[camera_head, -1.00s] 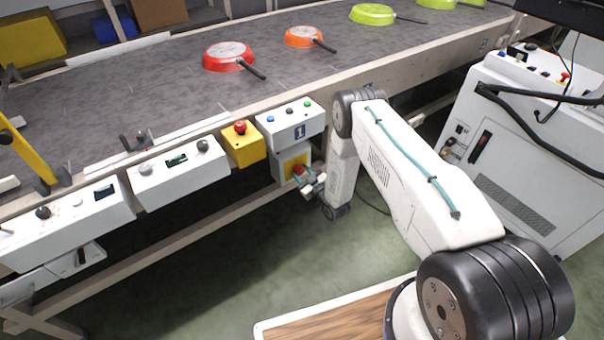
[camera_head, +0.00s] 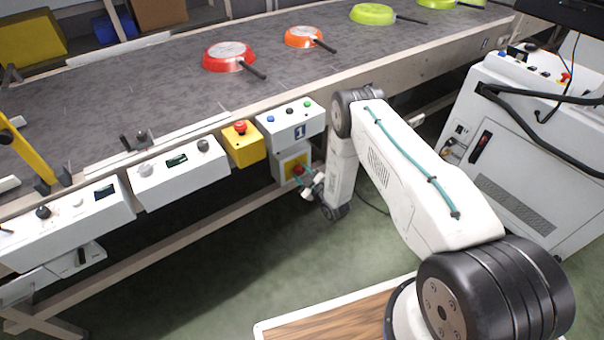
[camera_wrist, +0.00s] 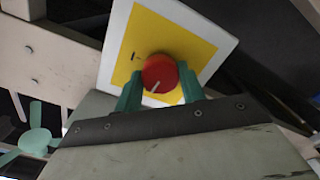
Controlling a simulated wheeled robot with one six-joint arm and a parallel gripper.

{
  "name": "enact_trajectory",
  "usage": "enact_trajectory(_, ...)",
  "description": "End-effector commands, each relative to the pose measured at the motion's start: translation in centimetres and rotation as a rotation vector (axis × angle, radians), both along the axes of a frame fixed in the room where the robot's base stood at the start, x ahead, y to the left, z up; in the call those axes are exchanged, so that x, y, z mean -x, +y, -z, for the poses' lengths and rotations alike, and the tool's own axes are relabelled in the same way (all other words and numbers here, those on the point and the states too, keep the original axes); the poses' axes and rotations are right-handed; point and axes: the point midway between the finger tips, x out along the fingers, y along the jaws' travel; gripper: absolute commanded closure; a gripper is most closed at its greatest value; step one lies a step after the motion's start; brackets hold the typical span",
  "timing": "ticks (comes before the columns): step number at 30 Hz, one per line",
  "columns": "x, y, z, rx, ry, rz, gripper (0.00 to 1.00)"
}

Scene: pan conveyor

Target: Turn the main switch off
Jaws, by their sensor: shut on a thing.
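The main switch is a red round knob (camera_wrist: 160,74) on a yellow plate with a white border (camera_wrist: 205,55). In the wrist view, my gripper (camera_wrist: 160,88) has its two green fingers on either side of the red knob, shut on it. A pale line on the knob points down and slightly left, and a dark mark shows on the yellow plate to its upper left. In the head view, the switch box (camera_head: 292,166) hangs under the white control box marked 1 (camera_head: 292,124), and my gripper is at its front, partly hiding the knob.
A yellow box with a red emergency button (camera_head: 241,142) sits left of the control box. More white control boxes (camera_head: 178,170) line the conveyor (camera_head: 150,95), which carries red, orange and green pans. A white cabinet (camera_head: 530,140) stands at the right. Green floor lies open below.

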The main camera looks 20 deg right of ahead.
Motion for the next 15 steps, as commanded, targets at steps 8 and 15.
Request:
enact_trajectory(8,0.1,-0.08,0.1,-0.001,0.003,0.002,0.49)
enact_trajectory(15,0.05,0.05,0.05,-0.001,0.002,0.0,0.39)
